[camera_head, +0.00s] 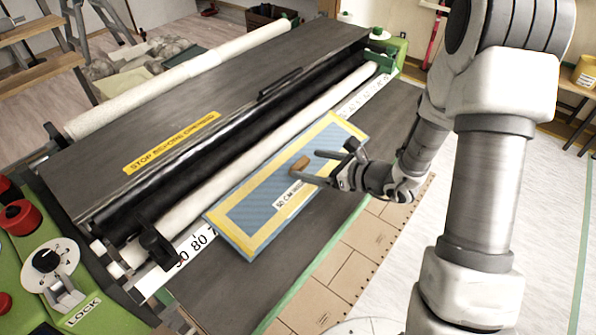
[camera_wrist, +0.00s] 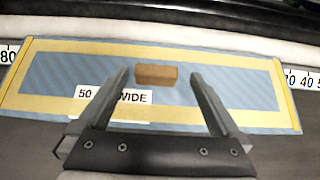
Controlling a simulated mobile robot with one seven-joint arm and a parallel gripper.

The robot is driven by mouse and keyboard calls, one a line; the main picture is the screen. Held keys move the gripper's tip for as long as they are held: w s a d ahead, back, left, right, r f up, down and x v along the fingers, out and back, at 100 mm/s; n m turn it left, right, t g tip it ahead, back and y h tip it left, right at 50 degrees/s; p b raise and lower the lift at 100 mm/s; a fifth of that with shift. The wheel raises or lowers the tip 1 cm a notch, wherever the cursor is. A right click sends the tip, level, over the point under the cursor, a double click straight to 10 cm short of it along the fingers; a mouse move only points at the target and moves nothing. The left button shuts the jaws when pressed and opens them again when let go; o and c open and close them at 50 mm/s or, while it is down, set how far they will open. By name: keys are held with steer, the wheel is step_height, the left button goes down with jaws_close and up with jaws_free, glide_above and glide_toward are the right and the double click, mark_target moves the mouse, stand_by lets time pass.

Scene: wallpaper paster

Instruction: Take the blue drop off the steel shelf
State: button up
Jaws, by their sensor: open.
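The blue drop (camera_head: 260,205) is a flat blue panel with a yellow border and a white label reading "50 CM WIDE". It lies on the dark steel shelf (camera_head: 215,285), along the front of the pasting machine. A small brown block (camera_head: 301,163) sits on the drop beyond the label. In the wrist view the drop (camera_wrist: 60,72) spans nearly the whole width, and the block (camera_wrist: 156,75) shows between my fingertips. My gripper (camera_head: 318,167) is open and empty over the drop, its fingers pointing toward the block. I cannot tell its exact height above the block.
A white roller (camera_head: 200,203) and a numbered white scale (camera_head: 192,245) run behind the drop. The green control panel (camera_head: 65,265) with red buttons and a dial is at the left. Brown cardboard (camera_head: 345,265) lies beyond the shelf's front edge. Pale open floor is at the right.

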mark_target(299, 162)
steer(key=x, duration=0.4)
steer(key=shift+a, duration=0.4)
steer(key=shift+c, duration=0.2)
steer(key=c, duration=1.4)
steer(key=shift+r, duration=0.1)
